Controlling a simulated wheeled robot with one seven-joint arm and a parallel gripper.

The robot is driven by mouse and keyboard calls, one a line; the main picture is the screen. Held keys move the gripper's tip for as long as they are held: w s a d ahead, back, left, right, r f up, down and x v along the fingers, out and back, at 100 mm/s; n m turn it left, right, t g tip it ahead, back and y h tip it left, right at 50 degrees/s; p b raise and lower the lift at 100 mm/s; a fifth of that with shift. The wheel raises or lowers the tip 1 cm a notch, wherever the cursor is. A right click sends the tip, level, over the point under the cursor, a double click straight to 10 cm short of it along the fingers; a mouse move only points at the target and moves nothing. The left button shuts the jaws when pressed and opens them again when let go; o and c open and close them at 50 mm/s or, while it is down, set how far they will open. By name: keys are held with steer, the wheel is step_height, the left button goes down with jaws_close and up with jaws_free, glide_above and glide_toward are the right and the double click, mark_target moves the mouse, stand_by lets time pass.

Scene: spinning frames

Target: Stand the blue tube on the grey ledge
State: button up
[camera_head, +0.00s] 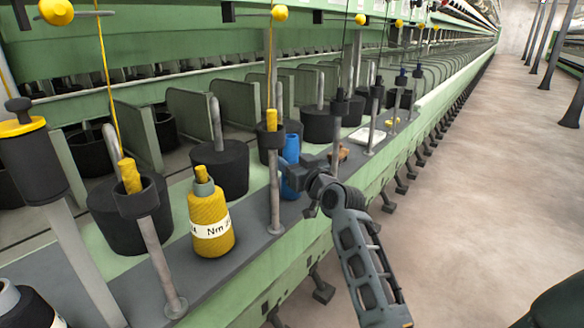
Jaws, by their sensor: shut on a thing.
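The blue tube (291,149) is upright, or close to it, at the picture's centre. My gripper (291,175) comes in from the right and is shut on its middle, hiding part of it. The tube's lower end is just over or on the grey ledge (238,262); I cannot tell if it touches. The ledge runs along the front of the green machine. A thin grey post stands close to the left of the tube.
A yellow yarn bobbin (209,219) with a white label stands on the ledge left of the tube. A brown object (342,154) and a white block (367,136) lie farther along. Grey posts and black pots line the machine. The floor at right (480,190) is open.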

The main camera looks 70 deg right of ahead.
steer(key=shift+f, duration=0.35)
steer(key=o, duration=0.6)
steer(key=shift+f, duration=0.1)
steer(key=o, duration=0.4)
